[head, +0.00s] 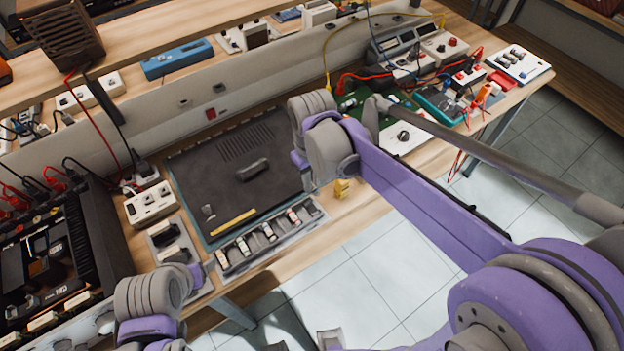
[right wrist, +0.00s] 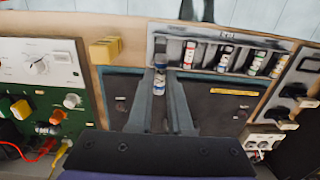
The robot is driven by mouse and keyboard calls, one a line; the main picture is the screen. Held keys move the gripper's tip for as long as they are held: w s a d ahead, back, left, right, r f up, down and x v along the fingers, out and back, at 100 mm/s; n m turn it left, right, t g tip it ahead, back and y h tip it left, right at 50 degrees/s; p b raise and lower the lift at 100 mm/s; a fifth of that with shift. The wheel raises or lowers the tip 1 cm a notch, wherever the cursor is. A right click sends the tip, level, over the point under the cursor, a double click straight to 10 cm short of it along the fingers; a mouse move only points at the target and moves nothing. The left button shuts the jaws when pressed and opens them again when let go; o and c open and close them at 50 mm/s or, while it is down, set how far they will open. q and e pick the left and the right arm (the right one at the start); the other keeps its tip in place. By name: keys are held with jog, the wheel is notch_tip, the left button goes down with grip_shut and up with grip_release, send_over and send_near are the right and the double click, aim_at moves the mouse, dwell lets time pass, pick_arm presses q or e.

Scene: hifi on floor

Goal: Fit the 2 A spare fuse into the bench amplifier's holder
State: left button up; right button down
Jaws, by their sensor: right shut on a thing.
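In the right wrist view, the fingers of my right gripper (right wrist: 160,88) are shut on a small cylindrical fuse (right wrist: 159,78) with a white and blue band. Its rating cannot be read. The fuse is over the edge of the dark amplifier (right wrist: 120,85), beside the grey fuse tray (right wrist: 210,72). In the head view, the amplifier (head: 190,165) lies flat with a yellow strip near its front edge. My right wrist hides the right gripper's fingers and the fuse there. I cannot tell which part is the holder. My left arm shows at lower left, its gripper out of view.
The fuse tray (head: 230,268) holds several fuses along the bench front. A small yellow block (head: 342,188) stands right of the tray. A white socket box (head: 150,203) and an open black chassis (head: 100,225) are at left. Meters and leads crowd the right.

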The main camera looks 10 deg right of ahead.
jog(key=shift+r, duration=0.1)
pick_arm(q)
notch_tip(320, 180, up, 5)
jog(key=w+p, duration=0.2)
jog(key=p, duration=0.1)
jog(key=shift+w+r+t+p, duration=0.2)
jog(key=shift+w+t+p, duration=0.1)
jog(key=shift+w, duration=0.05)
pick_arm(e)
jog(key=shift+r, duration=3.7)
